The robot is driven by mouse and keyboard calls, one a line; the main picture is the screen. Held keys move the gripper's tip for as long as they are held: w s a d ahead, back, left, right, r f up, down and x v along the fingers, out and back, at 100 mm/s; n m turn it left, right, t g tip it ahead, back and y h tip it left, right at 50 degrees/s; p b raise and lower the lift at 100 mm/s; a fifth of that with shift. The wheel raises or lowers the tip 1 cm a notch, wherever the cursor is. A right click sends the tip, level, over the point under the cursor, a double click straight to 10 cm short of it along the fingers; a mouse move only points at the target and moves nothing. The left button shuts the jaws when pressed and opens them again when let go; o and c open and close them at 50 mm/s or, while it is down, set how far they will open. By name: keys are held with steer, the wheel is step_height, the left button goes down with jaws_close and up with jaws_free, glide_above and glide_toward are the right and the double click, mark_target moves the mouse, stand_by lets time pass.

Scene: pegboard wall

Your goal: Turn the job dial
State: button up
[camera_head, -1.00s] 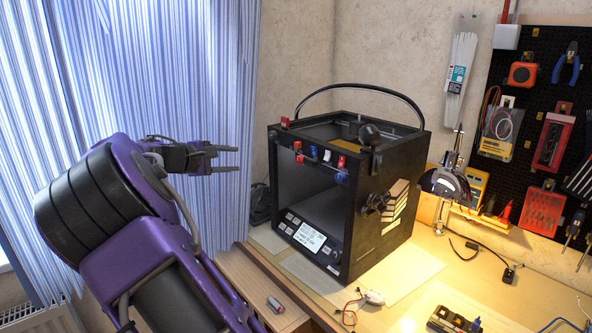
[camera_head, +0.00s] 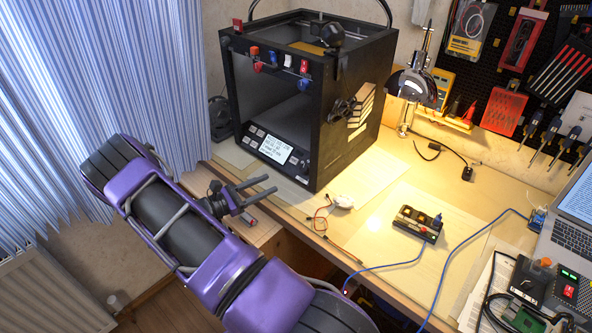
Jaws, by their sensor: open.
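The black box-shaped 3D printer (camera_head: 345,140) stands on the workbench with its open front facing left. A control panel (camera_head: 252,147) with buttons and a lit screen (camera_head: 276,148) runs along its lower front edge. A small dark knob-like shape (camera_head: 304,162) shows at the panel's right end; it is too small to tell how it is turned. My gripper (camera_head: 271,185) is open and empty, its two dark fingers pointing right. In the picture it is just below the panel, apart from the knob.
A red-and-grey cylinder (camera_head: 250,218) lies by the bench's left edge, near my gripper. A small device with a white part (camera_head: 342,201) and thin wires lies before the printer. A black box (camera_head: 416,223) with a blue cable, a laptop (camera_head: 570,240) and a desk lamp (camera_head: 410,85) are farther right.

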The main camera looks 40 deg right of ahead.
mark_target(302, 168)
steer(key=d, duration=0.3)
steer(key=s+d, duration=0.1)
steer(key=d, duration=0.7)
steer(key=shift+s+d, duration=0.15)
steer(key=shift+s, duration=0.25)
jaws_close()
